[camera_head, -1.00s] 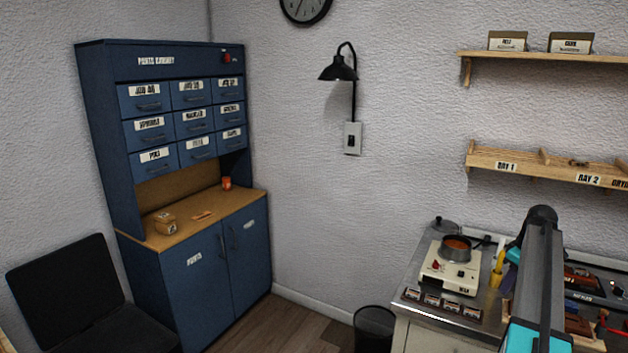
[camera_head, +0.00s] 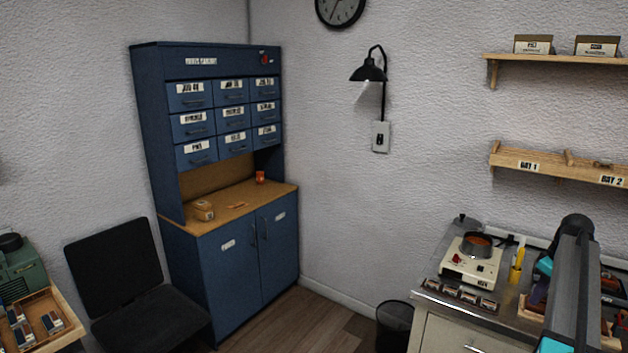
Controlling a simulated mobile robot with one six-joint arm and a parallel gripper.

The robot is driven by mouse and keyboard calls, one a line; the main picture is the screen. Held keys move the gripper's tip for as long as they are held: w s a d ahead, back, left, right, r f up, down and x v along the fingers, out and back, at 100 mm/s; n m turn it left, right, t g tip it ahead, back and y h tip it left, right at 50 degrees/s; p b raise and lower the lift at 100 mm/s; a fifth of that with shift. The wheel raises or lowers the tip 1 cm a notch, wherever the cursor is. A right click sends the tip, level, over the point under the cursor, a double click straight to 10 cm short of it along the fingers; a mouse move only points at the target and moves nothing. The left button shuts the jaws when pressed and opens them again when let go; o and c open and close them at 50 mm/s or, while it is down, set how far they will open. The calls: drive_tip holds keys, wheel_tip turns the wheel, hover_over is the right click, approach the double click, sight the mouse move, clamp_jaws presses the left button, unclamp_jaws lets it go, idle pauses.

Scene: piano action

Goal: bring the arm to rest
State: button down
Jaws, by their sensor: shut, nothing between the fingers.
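My arm reaches in from the bottom right of the head view, its grey and black links lying over the right part of the workbench (camera_head: 440,318). My gripper does not show in this view. The arm hides part of the bench top and some of the things on it.
A hot plate (camera_head: 470,264) with a pot (camera_head: 476,245) stands on the bench. The blue parts cabinet (camera_head: 241,270) stands in the corner, a black chair (camera_head: 125,285) to its left. A bin (camera_head: 394,325) stands beside the bench. A wooden tray (camera_head: 72,322) is at lower left. Bare floor (camera_head: 300,325) lies between.

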drive_tip(key=w+a+f+n+g+y+b, duration=0.1)
drive_tip(key=w+a+f, duration=0.2)
drive_tip(key=a+f, duration=0.55)
drive_tip(key=w+a+f+n+g+y+b, duration=0.1)
drive_tip(key=w+a+f, duration=0.1)
drive_tip(key=a+f, duration=0.65)
drive_tip(key=s+a+f+n+g+b, duration=0.1)
drive_tip(key=s+a+f, duration=0.2)
drive_tip(key=a+f, duration=0.6)
drive_tip(key=s+a+f+n+g, duration=0.15)
drive_tip(key=s+a+f, duration=0.25)
drive_tip(key=a+f, duration=0.6)
drive_tip(key=s+a+f+g+h+b, duration=0.1)
drive_tip(key=s+a+f+g+b, duration=0.15)
drive_tip(key=s+a+f, duration=1.15)
drive_tip(key=s+a+f+m, duration=0.1)
drive_tip(key=s+m, duration=0.3)
drive_tip(key=s, duration=0.6)
drive_tip(key=s+a+f+m+h, duration=0.1)
drive_tip(key=s+m, duration=0.3)
drive_tip(key=s, duration=0.6)
drive_tip(key=shift+s+a+f+h, duration=0.15)
drive_tip(key=shift+a+f+h, duration=0.15)
drive_tip(key=shift+a+f, duration=0.5)
drive_tip(key=shift+m, duration=0.25)
